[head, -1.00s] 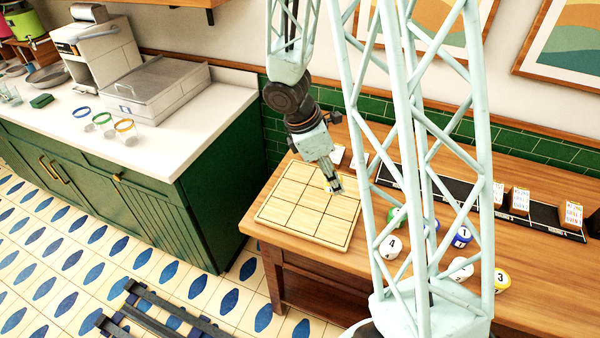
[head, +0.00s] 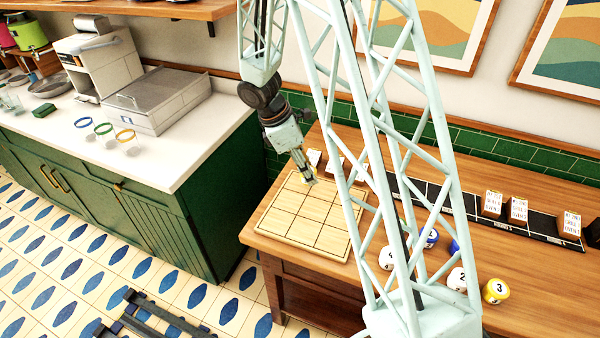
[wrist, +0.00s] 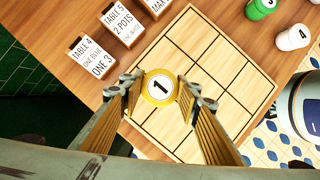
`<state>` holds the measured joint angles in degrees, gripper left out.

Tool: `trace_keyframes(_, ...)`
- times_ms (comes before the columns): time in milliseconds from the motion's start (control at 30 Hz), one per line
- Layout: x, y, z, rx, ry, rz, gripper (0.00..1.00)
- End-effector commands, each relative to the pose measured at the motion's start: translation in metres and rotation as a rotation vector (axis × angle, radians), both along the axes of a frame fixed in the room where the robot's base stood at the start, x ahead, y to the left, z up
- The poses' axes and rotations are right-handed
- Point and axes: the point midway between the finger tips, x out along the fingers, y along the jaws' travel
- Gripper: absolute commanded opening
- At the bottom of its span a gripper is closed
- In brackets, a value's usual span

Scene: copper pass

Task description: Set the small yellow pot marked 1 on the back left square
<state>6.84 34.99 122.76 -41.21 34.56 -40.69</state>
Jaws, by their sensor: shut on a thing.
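The yellow pot marked 1 (wrist: 160,88) sits between the two fingers of my gripper (wrist: 160,92) in the wrist view, its number facing up. My gripper (head: 312,181) is shut on it over the back left part of the light wooden board (head: 318,238). The board, a grid of squares, also shows in the wrist view (wrist: 232,105). In the head view the pot is mostly hidden by the fingers. I cannot tell whether its base touches the board.
White pot 4 (head: 387,258), white pot 2 (head: 457,279), yellow pot 3 (head: 496,291) and blue pot 1 (head: 431,238) stand right of the board. A green pot (wrist: 262,8) is there too. Order cards (wrist: 90,56) stand close behind the board. A black rail (head: 465,212) lies behind the pots.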

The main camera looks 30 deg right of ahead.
Motion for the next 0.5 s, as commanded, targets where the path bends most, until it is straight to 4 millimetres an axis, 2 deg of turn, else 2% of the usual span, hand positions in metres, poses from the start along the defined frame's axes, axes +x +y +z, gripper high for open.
trace_keyframes(200, 0.032, 0.004, -0.003, 0.0, -0.001, -0.001, 0.18)
trace_keyframes(500, 0.044, 0.005, -0.004, 0.0, 0.0, 0.0, 0.18)
